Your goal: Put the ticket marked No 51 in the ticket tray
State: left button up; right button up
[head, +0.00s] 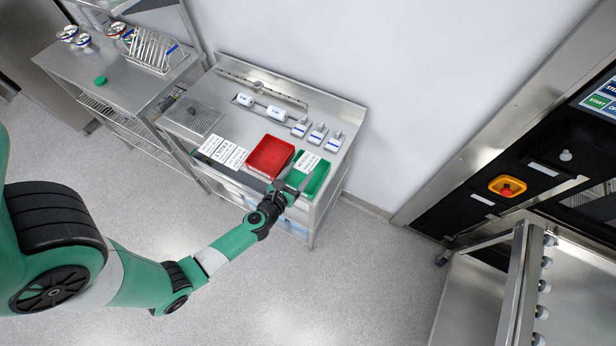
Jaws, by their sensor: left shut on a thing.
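My left gripper (288,188) reaches in from the lower left to the front of the green tray (321,179) on the steel bench. It is shut on a white printed ticket (307,162), which shows beyond the fingers at the green tray's left part. Its print is too small to read, and I cannot tell whether it touches the tray. A red tray (270,157) stands just left of it. More white printed tickets (223,151) lie left of the red tray, their numbers unreadable. My right gripper is not in view.
White bottles (277,113) and several small labelled containers (317,134) stand along the back of the bench (345,113). A perforated grey plate (193,117) is at left. Another steel table holds a wire rack (150,50) and a green object (100,80). Floor at front is clear.

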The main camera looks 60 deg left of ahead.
pick_arm(q)
notch_tip(320, 180, down, 5)
jog(key=b, duration=0.5)
jog(key=shift+s+a+f, duration=0.1)
jog(key=shift+s, duration=0.05)
jog(key=o, duration=1.3)
jog(key=shift+c, duration=0.2)
